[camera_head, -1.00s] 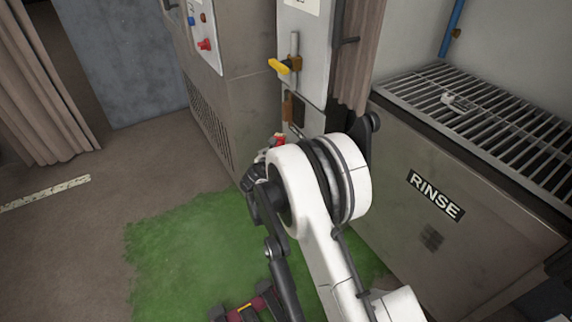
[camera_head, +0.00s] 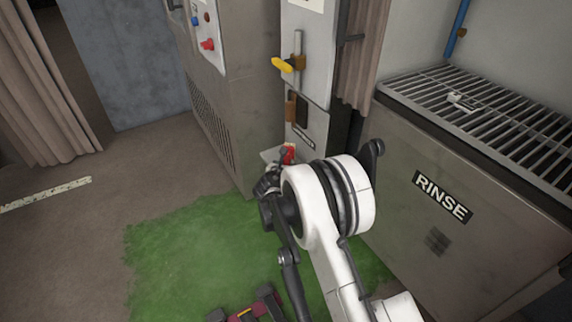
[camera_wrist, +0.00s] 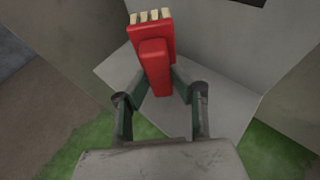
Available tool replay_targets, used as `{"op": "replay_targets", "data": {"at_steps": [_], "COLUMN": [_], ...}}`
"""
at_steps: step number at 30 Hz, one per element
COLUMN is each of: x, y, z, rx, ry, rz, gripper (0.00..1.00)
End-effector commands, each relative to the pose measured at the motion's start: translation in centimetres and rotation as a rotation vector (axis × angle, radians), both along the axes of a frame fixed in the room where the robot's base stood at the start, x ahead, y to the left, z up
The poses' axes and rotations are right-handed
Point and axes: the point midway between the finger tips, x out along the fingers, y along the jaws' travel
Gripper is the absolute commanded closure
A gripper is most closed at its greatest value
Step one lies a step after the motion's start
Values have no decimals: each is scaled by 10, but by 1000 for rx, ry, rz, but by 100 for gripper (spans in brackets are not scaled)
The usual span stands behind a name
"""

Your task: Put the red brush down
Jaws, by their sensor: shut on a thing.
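The red brush (camera_wrist: 153,68) has a red body and pale bristle tufts at its far end. My gripper (camera_wrist: 160,88) is shut on it in the wrist view, with one finger on each side of its near part. Below the brush in the wrist view is a pale grey flat surface (camera_wrist: 115,82); I cannot tell whether the brush touches it. In the head view the brush (camera_head: 289,154) shows as a small red patch beyond my arm, and my gripper (camera_head: 281,158) is mostly hidden behind my wrist.
A grey cabinet with a yellow handle (camera_head: 283,65) stands behind the brush. A bin marked RINSE (camera_head: 440,195), with a metal grate (camera_head: 500,115) on top, is at the right. Green floor (camera_head: 190,250) lies in front. Open brown floor (camera_head: 100,215) is at the left.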

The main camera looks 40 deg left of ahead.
Motion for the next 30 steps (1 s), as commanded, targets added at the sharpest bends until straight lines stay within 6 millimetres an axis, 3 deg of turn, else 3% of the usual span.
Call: {"op": "replay_targets", "data": {"at_steps": [2,3,7,19,30], "x": [0,0,0,-4,-63], "y": [0,0,0,-1,-27], "z": [-2,-3,-2,3,31], "rx": [0,0,0,0,0], "ry": [0,0,0,0,0], "rz": [0,0,0,1,2], "gripper": [100,76,59,58,58]}}
